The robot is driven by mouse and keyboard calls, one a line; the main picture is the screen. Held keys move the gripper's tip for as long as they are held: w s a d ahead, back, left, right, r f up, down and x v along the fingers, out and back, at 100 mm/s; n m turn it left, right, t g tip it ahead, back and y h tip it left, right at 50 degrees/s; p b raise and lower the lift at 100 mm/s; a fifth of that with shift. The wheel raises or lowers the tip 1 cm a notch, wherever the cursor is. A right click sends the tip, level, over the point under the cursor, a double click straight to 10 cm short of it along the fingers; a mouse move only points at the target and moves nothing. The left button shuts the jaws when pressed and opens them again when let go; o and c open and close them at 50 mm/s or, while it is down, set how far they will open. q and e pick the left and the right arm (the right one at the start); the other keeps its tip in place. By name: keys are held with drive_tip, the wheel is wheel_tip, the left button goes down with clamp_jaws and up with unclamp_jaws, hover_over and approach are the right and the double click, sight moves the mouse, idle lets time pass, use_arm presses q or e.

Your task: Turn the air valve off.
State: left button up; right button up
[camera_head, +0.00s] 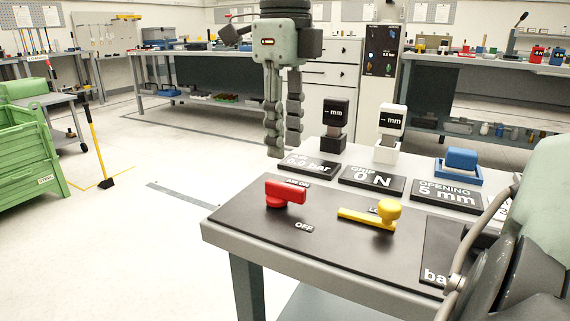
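The red air valve handle (287,191) stands on the black panel (245,216) on the near left part of the bench top. Its bar runs left to right in the picture. An "AIR ON" label (298,183) lies just behind it, and an "OFF" label (304,227) lies in front. The air display plate (308,164) reads 0.0 bar.
A yellow lever (372,215) stands right of the red handle. Display plates, a black "mm" gauge (336,115), a white one (391,121) and a blue block (461,158) line the back. Green crates (30,150) stand left.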

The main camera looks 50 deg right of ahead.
drive_tip(key=shift+r, duration=2.15)
